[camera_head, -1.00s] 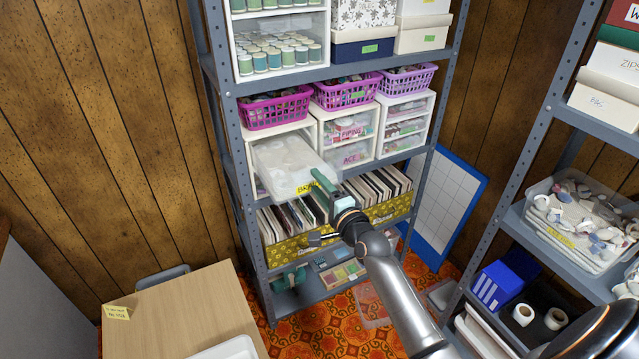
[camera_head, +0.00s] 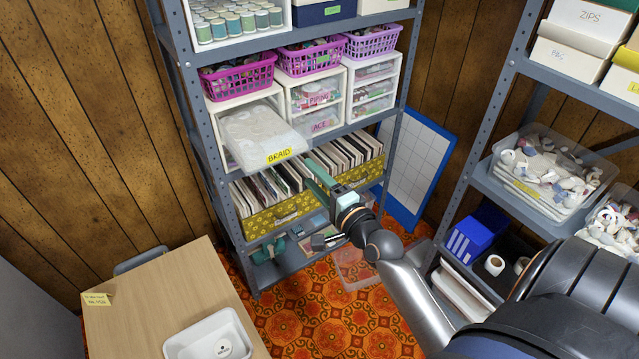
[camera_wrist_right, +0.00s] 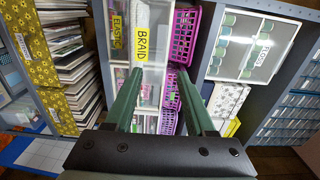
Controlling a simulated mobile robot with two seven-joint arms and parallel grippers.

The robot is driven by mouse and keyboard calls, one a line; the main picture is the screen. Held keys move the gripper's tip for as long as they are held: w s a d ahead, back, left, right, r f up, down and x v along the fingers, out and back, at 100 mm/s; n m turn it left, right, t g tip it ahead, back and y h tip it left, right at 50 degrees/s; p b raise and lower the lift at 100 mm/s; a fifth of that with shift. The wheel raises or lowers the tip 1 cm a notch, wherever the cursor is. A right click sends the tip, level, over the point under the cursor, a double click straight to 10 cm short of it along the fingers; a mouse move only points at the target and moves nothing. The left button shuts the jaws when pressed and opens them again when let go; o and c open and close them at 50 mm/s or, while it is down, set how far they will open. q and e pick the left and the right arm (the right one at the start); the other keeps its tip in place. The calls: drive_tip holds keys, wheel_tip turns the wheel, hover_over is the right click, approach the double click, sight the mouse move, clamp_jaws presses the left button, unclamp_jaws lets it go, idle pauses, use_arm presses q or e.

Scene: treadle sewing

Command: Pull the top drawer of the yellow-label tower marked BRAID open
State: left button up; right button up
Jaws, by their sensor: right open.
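The top drawer (camera_head: 262,140) of the BRAID tower is pulled well out of its white frame (camera_head: 222,112), with pale contents inside. Its yellow BRAID label (camera_head: 279,156) faces front, and the label also shows in the right wrist view (camera_wrist_right: 142,38). My right gripper (camera_head: 315,170) is open and empty, just in front of and a little below the drawer front, apart from it in the head view. In the right wrist view its green fingers (camera_wrist_right: 160,95) point toward the drawer front. My left gripper is not in view.
Purple baskets (camera_head: 238,76) sit on the towers. The PIPING and ACE tower (camera_head: 317,102) stands right of the drawer. Yellow patterned boxes (camera_head: 282,212) of records fill the shelf below. A wooden table (camera_head: 170,295) is at lower left; a second shelf rack (camera_head: 487,187) stands right.

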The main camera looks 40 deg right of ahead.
drive_tip(key=shift+s+a, duration=0.1)
drive_tip(key=shift+s, duration=0.95)
drive_tip(key=s+a+f+n+g+y, duration=0.1)
drive_tip(key=s+a+f+n+g, duration=0.2)
drive_tip(key=s+a+f+n, duration=0.2)
drive_tip(key=s+a+f+n+g+y, duration=0.1)
drive_tip(key=s+a+f+n+g, duration=0.2)
drive_tip(key=s+a+f+n, duration=0.2)
drive_tip(key=s+a+f+n+g+y, duration=0.1)
drive_tip(key=s+a+f+n, duration=0.4)
drive_tip(key=f, duration=0.9)
drive_tip(key=s+n+g, duration=0.1)
drive_tip(key=s+n, duration=0.2)
drive_tip(key=n, duration=0.2)
drive_tip(key=shift+a+n+g+p, duration=0.2)
drive_tip(key=shift+n+g+p, duration=0.2)
